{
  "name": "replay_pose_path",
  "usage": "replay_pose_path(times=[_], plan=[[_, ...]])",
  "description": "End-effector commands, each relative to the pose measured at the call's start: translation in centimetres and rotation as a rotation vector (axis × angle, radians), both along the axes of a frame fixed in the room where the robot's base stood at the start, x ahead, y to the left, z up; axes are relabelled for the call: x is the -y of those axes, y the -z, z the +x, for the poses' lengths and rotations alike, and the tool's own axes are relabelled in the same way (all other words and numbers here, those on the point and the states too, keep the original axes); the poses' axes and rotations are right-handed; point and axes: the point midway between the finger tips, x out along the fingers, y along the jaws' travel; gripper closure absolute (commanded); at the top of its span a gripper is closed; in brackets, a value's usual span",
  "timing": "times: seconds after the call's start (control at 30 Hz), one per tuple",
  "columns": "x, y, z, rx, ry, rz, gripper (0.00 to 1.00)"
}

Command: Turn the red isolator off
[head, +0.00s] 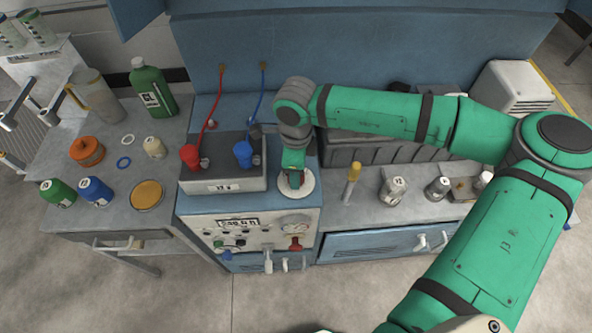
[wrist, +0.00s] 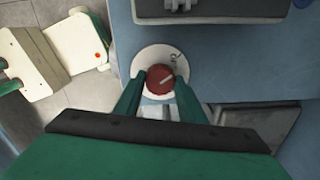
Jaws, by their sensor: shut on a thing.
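The red isolator knob (wrist: 160,79) is round, with a pale pointer line, and sits on a white round plate (wrist: 152,57) with a dark mark at its upper right. The pointer slants toward the upper right in the wrist view. My gripper (wrist: 157,82) has its two green fingers around the knob, one on each side, shut on it. In the head view my gripper (head: 292,163) points down over the white plate (head: 303,189) on the blue cabinet top, and it hides the knob there.
A grey box (head: 222,181) with red and blue hose fittings stands left of the plate. A dark crate (head: 375,152) is behind to the right. A yellow-handled tool (head: 351,180) stands right of the plate. The front panel (head: 262,233) carries a gauge and several knobs.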

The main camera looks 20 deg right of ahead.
Motion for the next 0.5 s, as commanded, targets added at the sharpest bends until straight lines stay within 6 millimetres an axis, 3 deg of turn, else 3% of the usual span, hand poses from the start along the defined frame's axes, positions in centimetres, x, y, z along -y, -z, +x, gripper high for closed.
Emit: replay_pose_path(times=[0.5], plan=[[-0.02,-0.03,0.08,0.002,-0.189,0.0,0.86]])
